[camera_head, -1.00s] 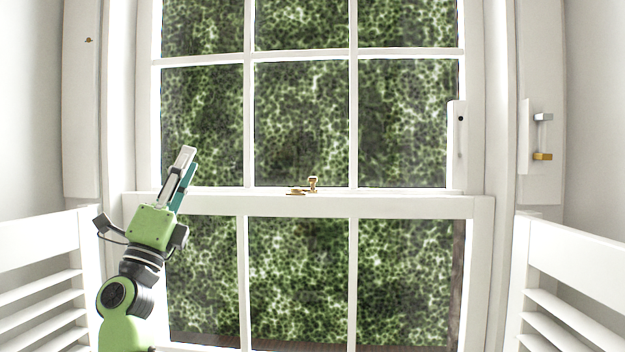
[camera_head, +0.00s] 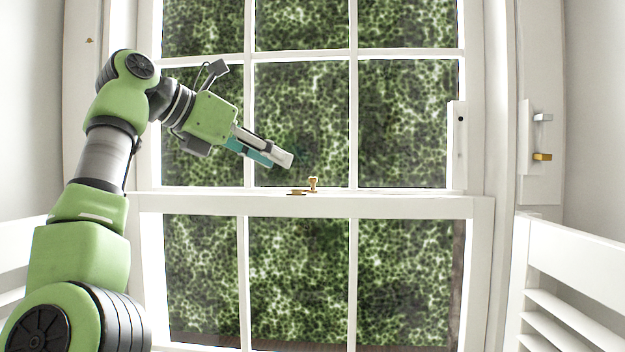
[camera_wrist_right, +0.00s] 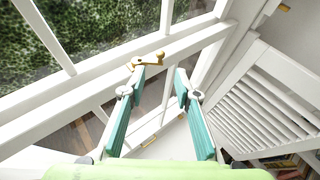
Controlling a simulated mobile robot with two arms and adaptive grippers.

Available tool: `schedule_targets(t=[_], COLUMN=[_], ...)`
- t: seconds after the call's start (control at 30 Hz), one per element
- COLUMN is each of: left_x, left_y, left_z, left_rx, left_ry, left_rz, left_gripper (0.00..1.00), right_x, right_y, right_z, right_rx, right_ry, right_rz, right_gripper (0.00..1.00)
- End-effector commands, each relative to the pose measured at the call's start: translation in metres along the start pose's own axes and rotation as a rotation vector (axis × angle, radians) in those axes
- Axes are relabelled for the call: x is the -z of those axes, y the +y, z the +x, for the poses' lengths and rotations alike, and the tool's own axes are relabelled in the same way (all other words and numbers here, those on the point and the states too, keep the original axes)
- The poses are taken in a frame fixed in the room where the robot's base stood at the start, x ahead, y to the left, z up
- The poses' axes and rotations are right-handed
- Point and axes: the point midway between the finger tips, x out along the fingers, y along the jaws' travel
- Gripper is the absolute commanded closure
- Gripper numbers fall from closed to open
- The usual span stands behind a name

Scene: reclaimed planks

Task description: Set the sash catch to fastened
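The brass sash catch (camera_head: 312,184) sits on the meeting rail (camera_head: 400,205) of the white sash window, near its middle. In the head view it shows a low flat part at left and an upright knobbed part at right. The right wrist view shows the catch (camera_wrist_right: 148,61) as a small lever just beyond the fingertips. My right gripper (camera_head: 285,160) is above and left of the catch, pointing down to the right, apart from it. Its teal-padded fingers (camera_wrist_right: 160,78) are spread with nothing between them. My left gripper is not in view.
White louvred shutters stand on both sides; the right one (camera_head: 575,250) also shows in the right wrist view (camera_wrist_right: 270,100). A bracket with a brass-coloured piece (camera_head: 542,157) is on the right frame. A white upright block (camera_head: 457,140) stands at the sash's right edge.

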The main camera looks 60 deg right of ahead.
Motion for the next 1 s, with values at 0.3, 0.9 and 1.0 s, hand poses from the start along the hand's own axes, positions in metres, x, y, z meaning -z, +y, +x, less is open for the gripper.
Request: schedule_targets(t=[0.3, 0.9, 1.0], left_x=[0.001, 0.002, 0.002], left_y=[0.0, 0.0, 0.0], left_z=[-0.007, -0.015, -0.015], left_rx=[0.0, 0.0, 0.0], left_ry=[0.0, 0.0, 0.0], left_rz=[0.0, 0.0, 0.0], left_gripper=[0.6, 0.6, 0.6], right_x=[-0.001, -0.001, -0.001], right_y=[-0.002, -0.001, -0.001], right_z=[0.069, 0.119, 0.119], right_rx=[0.006, 0.002, 0.002], right_ry=[0.0, -0.004, -0.004], right_rz=[0.002, 0.0, 0.0], right_gripper=[0.71, 0.71, 0.71])
